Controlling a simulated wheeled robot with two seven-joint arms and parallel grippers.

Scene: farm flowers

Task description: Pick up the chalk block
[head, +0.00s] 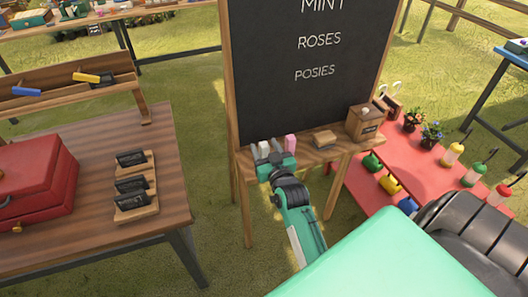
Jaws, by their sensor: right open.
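A chalkboard (305,75) with a wooden ledge stands in the middle of the head view. A small pink block (290,142) and a pale whitish block (264,148), which look like chalk, are at the left part of the ledge. My right gripper (271,153) reaches up to the ledge from below, its fingers open close to these blocks. The fingers partly hide the blocks, and I cannot tell whether one sits between them. My left gripper is out of view.
A wooden eraser-like block (323,139) and a wooden box (367,122) are on the ledge to the right. A red stand (425,170) with flowers and coloured bottles is at right. A wooden table (95,235) with a red case (35,180) is at left.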

